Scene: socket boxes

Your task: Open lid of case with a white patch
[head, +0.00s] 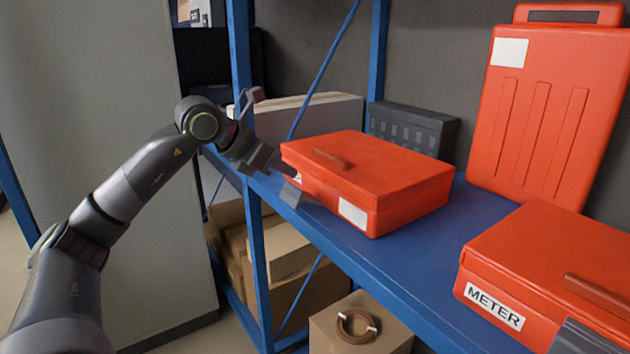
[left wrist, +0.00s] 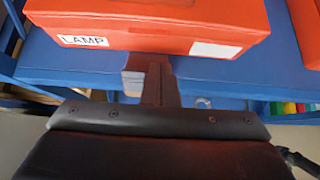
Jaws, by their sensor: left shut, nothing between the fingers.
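A closed red case (head: 375,165) lies on the blue shelf, with a white patch (head: 353,214) at the right of its front and a brown handle on its lid. In the left wrist view, its front (left wrist: 150,40) bears a "LAMP" label (left wrist: 84,41) on the left and the white patch (left wrist: 215,50) on the right. My left gripper (head: 288,182) is shut and empty at the case's front, near the label end. In the left wrist view its fingers (left wrist: 148,78) reach the lower front edge between label and patch; whether they touch is unclear.
A closed red "METER" case (head: 550,255) lies at the right of the shelf (head: 400,262). A tall red case (head: 545,110) with a white patch stands upright behind. A dark grey box (head: 412,128) and a pale box sit farther back. Cardboard boxes (head: 360,325) stand below.

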